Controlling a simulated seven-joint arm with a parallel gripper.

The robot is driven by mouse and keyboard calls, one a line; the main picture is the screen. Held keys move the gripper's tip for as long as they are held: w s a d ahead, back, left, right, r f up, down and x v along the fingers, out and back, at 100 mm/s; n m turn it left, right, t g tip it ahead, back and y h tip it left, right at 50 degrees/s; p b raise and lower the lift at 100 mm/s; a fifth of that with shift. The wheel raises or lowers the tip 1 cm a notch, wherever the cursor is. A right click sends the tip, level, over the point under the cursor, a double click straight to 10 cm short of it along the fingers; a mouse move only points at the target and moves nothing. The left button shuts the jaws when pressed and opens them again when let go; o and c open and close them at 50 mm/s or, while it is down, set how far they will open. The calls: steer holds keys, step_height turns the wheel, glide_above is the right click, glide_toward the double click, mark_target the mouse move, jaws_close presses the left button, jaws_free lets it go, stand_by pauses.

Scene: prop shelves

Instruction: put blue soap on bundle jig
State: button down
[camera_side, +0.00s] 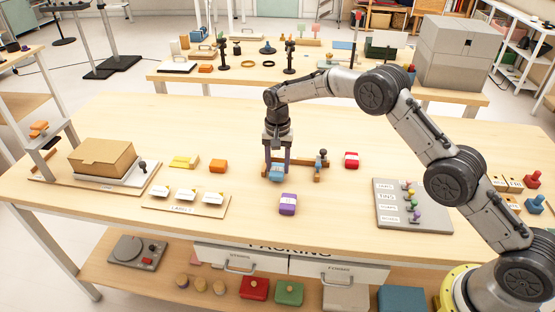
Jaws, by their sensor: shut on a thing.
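The blue soap (276,174) is a small block between the fingertips of my gripper (277,166), which points straight down near the middle of the table. My gripper is shut on the soap. A small brown wooden fixture with dark upright posts, which looks like the bundle jig (319,176), stands just right of the gripper. The fingers hide part of that area, so I cannot tell whether the soap touches the jig or the table.
A purple block (288,204) lies in front of the gripper and a red block (352,160) to the right. Orange (218,166) and yellow (184,161) blocks lie left. A label board (186,207), a cardboard box (102,158) and a grey peg board (400,220) stand farther out.

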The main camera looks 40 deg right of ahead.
mark_target(278, 168)
steer(key=shift+f, duration=0.5)
stand_by(0.5)
steer(key=shift+c, duration=1)
jaws_free()
steer(key=shift+w, duration=0.1)
steer(key=shift+a, duration=0.1)
steer(key=shift+w+a+r, duration=0.1)
steer(key=shift+w+r, duration=0.1)
steer(key=shift+r, duration=1.2)
steer(key=shift+s+d+r, duration=0.1)
steer(key=shift+s+r, duration=0.05)
steer(key=shift+r, duration=0.65)
steer(key=shift+s+d+r, duration=0.1)
steer(key=shift+r, duration=0.7)
